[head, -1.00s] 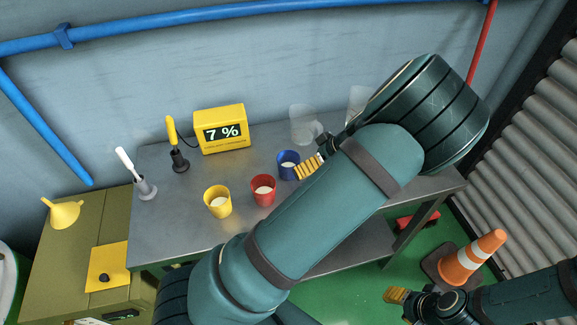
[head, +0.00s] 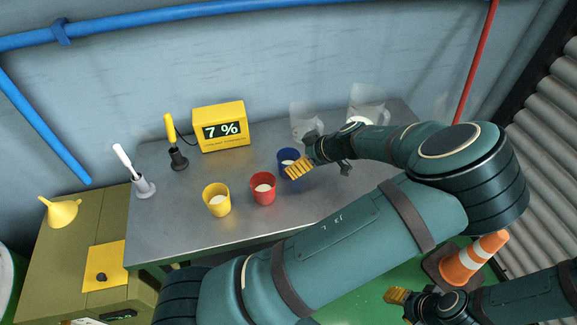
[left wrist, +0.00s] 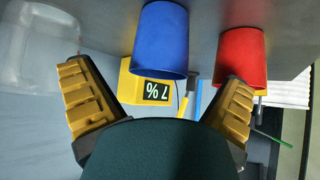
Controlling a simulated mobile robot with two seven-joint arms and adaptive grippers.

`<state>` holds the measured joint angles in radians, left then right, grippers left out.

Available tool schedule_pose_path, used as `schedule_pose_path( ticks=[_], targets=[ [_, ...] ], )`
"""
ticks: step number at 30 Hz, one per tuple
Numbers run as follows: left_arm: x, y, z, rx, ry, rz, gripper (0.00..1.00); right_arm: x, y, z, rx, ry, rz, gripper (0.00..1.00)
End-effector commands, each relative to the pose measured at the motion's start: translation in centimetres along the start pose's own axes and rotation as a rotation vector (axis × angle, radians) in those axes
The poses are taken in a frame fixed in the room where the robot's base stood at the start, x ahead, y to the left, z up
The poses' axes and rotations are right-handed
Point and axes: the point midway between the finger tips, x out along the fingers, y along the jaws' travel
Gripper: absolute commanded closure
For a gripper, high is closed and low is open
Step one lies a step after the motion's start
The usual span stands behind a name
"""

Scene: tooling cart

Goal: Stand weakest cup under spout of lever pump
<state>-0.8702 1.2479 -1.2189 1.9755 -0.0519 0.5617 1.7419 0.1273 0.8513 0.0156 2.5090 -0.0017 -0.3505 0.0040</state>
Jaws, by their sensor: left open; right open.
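A yellow cup (head: 217,203), a red cup (head: 263,191) and a blue cup (head: 287,157) stand upright on the grey metal bench, each with pale liquid inside. A yellow meter (head: 221,130) reads 7 %. A yellow-handled probe (head: 172,130) stands in a dark holder beside it. My left gripper (head: 314,161) is open at the blue cup's right side. In the left wrist view the blue cup (left wrist: 160,40) lies ahead between the spread fingers, with the red cup (left wrist: 239,58) to the right. I cannot identify the lever pump. My right gripper (head: 408,300) is open and empty, low at the right.
Two clear jugs (head: 367,103) (head: 304,122) stand at the bench's back. A white-handled tool (head: 124,160) stands in a grey holder at the left. An olive cabinet (head: 60,245) holds a yellow funnel (head: 62,210). A traffic cone (head: 474,258) stands on the floor.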

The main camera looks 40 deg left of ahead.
Motion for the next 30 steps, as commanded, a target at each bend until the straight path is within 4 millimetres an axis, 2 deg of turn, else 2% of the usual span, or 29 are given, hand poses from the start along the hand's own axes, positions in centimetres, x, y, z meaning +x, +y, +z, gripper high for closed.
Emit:
schedule_pose_path(
  ticks=[4, 12, 22, 28, 30],
  targets=[
    [1.1, -0.1, 0.2, 0.001, 0.001, -0.002, 0.00, 0.3, 0.1, 0.0, 0.000, 0.002, 0.000, 0.53],
    [4.8, -0.1, 0.5, 0.001, 0.001, -0.002, 0.00, 1.2, 0.5, -0.1, -0.001, 0.006, 0.000, 0.53],
    [5.3, 0.0, 0.4, 0.001, 0.000, 0.002, 0.00, 1.2, 0.5, -0.2, -0.001, 0.007, 0.000, 0.53],
    [5.3, 0.0, 0.4, 0.001, 0.000, 0.002, 0.69, 1.3, 0.5, -0.2, -0.001, 0.007, 0.000, 0.53],
    [5.3, 0.0, 0.4, 0.001, 0.000, 0.002, 0.70, 1.3, 0.5, -0.2, -0.001, 0.007, 0.000, 0.53]
  ],
)
